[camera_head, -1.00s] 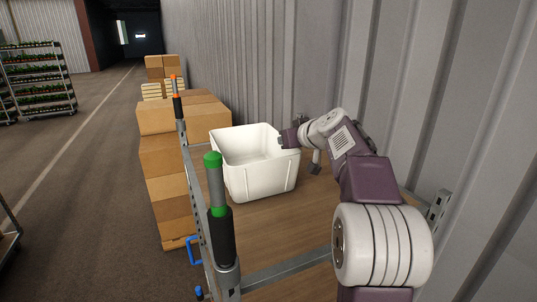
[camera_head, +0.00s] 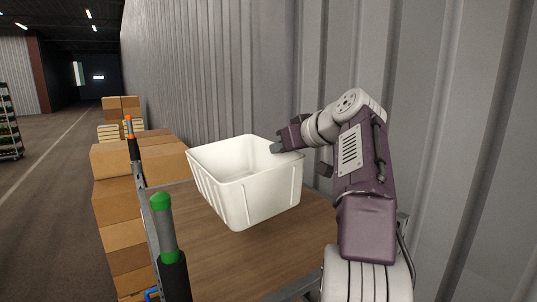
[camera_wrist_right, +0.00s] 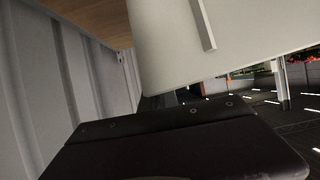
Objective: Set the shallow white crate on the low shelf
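The white crate (camera_head: 262,200) is in the middle of the head view, open at the top and empty as far as I see. It looks tilted over a brown wooden deck (camera_head: 215,255); whether its bottom touches the deck I cannot tell. My right gripper (camera_head: 279,147) is at the crate's far right rim and looks shut on it. The right wrist view shows the crate's pale wall (camera_wrist_right: 215,40) close to the dark gripper body; the fingertips are hidden there. My left gripper is not in view. I cannot tell which surface is the low shelf.
A metal post with a green-topped grip (camera_head: 163,228) stands at the deck's near left, an orange-topped one (camera_head: 134,140) farther back. Cardboard boxes (camera_head: 120,205) are stacked to the left. A corrugated wall (camera_head: 440,120) runs close along the right. Open floor lies far left.

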